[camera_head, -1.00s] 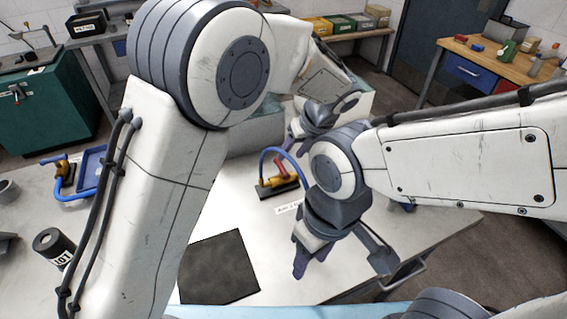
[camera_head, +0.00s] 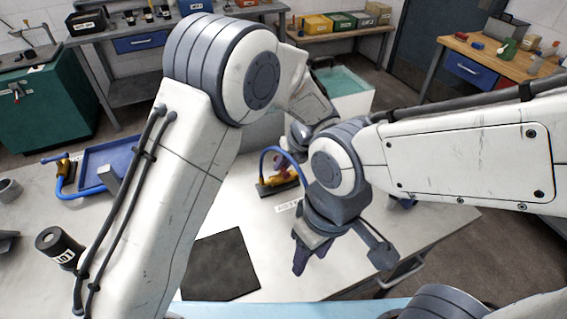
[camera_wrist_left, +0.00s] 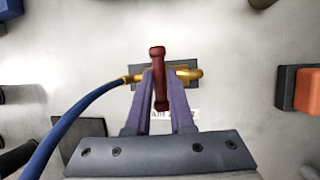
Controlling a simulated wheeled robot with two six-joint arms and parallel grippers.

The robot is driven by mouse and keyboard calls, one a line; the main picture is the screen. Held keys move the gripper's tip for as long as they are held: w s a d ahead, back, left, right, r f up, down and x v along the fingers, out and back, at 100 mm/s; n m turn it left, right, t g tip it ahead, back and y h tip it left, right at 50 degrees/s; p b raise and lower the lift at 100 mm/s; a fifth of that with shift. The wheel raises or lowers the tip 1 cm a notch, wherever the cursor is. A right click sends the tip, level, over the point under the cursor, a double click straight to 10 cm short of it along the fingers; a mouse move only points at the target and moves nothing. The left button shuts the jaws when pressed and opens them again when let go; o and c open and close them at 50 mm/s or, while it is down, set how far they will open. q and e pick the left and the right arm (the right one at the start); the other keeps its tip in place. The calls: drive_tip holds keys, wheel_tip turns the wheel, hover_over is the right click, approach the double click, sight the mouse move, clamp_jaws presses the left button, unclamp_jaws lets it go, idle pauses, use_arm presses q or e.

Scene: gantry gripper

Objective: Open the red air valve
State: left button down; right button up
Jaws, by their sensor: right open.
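The air valve has a brass body (camera_head: 282,180) on a dark base, with a blue hose curving from it, on the white table. In the left wrist view its brass body (camera_wrist_left: 190,75) lies crosswise and its red handle (camera_wrist_left: 158,82) points up the picture. My left gripper (camera_head: 280,163) is at the valve, partly hidden behind my arms. In the left wrist view, the purple fingers of my left gripper (camera_wrist_left: 160,76) stand close on either side of the red handle; whether both touch it is unclear. My right gripper (camera_head: 300,262) is open and empty above the table, in front of the valve.
A white label (camera_head: 288,206) lies before the valve. A dark mat (camera_head: 220,265) is on the near table. A blue tray (camera_head: 110,150), another brass fitting with blue hose (camera_head: 65,180) and a black cylinder (camera_head: 60,245) are at left. An orange-and-dark block (camera_wrist_left: 300,90) shows at right in the wrist view.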

use_arm(q)
drive_tip(key=shift+r+n+g+p, duration=0.15)
drive_tip(key=shift+n+g+p, duration=0.15)
drive_tip(key=shift+n+p, duration=0.5)
drive_tip(key=shift+w+d+n+g+y+p, duration=0.15)
drive_tip(key=shift+n+g+y+p, duration=0.25)
drive_tip(key=shift+n+p, duration=0.8)
drive_tip(key=shift+n+g+p, duration=0.4)
drive_tip(key=shift+n+p, duration=0.1)
drive_tip(key=shift+n, duration=0.3)
drive_tip(key=n+g+p, duration=0.1)
drive_tip(key=n, duration=0.1)
drive_tip(key=shift+w+n, duration=0.1)
drive_tip(key=shift+n, duration=0.3)
drive_tip(key=n+g, duration=0.2)
drive_tip(key=n, duration=0.2)
drive_tip(key=shift+w+n, duration=0.1)
drive_tip(key=shift+n, duration=0.2)
drive_tip(key=n+g, duration=0.1)
drive_tip(key=n, duration=0.1)
drive_tip(key=n+h, duration=0.1)
drive_tip(key=n, duration=0.1)
drive_tip(key=shift+a+n+g, duration=0.2)
drive_tip(key=shift+n+g, duration=0.2)
